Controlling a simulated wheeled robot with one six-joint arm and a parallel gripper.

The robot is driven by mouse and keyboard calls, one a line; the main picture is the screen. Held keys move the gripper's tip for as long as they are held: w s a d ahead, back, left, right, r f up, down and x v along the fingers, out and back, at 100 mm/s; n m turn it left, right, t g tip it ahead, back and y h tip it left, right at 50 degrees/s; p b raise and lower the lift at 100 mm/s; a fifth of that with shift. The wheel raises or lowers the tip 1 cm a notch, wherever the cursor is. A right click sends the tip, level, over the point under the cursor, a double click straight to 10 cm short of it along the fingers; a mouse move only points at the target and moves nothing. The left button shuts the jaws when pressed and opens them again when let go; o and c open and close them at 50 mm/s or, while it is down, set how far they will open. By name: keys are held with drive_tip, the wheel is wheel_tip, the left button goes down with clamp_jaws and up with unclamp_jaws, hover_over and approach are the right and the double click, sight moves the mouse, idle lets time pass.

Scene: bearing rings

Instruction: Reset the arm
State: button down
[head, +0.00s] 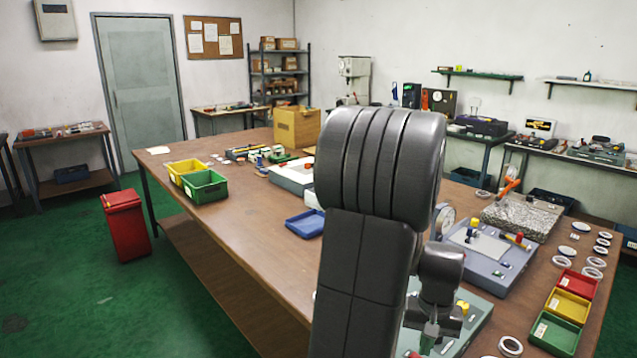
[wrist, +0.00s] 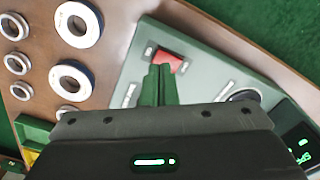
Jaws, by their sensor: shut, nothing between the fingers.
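My gripper (wrist: 158,85) shows in the wrist view with its green fingers together and nothing between them. It is over a grey-green device with a red square button (wrist: 168,61) just beyond the fingertips; I cannot tell whether they touch. In the head view my gripper (head: 428,340) points down at the table's front right, partly behind my own arm. My arm stands large in the middle of the head view and hides part of the table.
Several bearing rings (wrist: 78,82) lie beside the device. Green, yellow and red bins (head: 554,334) stand at the table's right edge. A granite block (head: 522,216) and a grey fixture (head: 487,250) stand behind my gripper. A blue tray (head: 305,223) lies left of my arm.

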wheel_tip(320, 180, down, 3)
drive_tip(key=shift+r+b, duration=0.1)
drive_tip(key=shift+b, duration=0.7)
drive_tip(key=shift+r, duration=0.3)
